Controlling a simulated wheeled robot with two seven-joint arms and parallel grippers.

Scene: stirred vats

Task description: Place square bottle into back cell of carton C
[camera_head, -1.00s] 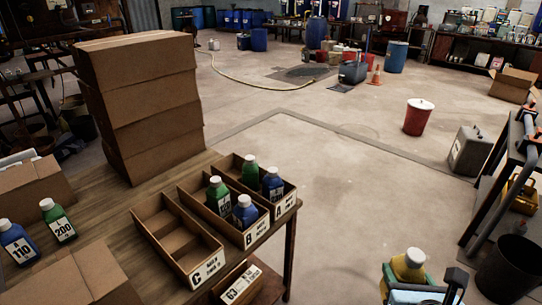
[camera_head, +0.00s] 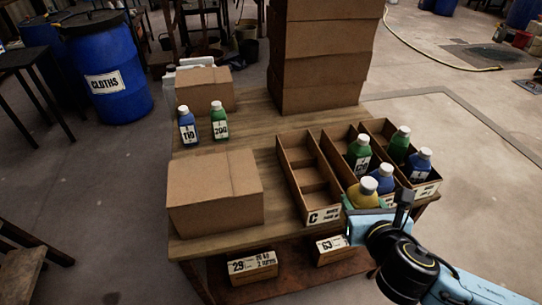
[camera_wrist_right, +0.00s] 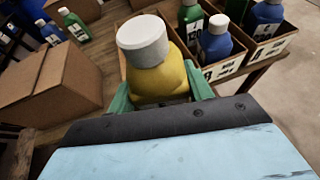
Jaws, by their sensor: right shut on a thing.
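The yellow bottle (camera_head: 362,197) with a white cap is held upright in my right gripper (camera_head: 365,204). The wrist view shows the yellow bottle (camera_wrist_right: 160,80) between the green fingers of my right gripper (camera_wrist_right: 163,95), which are shut on it. Carton C (camera_head: 325,215) is an open brown box on the table, split by dividers, and its cells look empty. In the head view the bottle appears just right of carton C's front end, in front of carton B. Its height above the table is hard to tell. My left gripper is not in view.
Cartons B and A, right of carton C, hold green and blue bottles (camera_head: 359,152). A closed box (camera_head: 214,190) stands left of carton C. Tall stacked boxes (camera_head: 318,55) stand behind. Two bottles (camera_head: 220,122) stand at the table's left. Labelled boxes (camera_head: 252,266) sit below.

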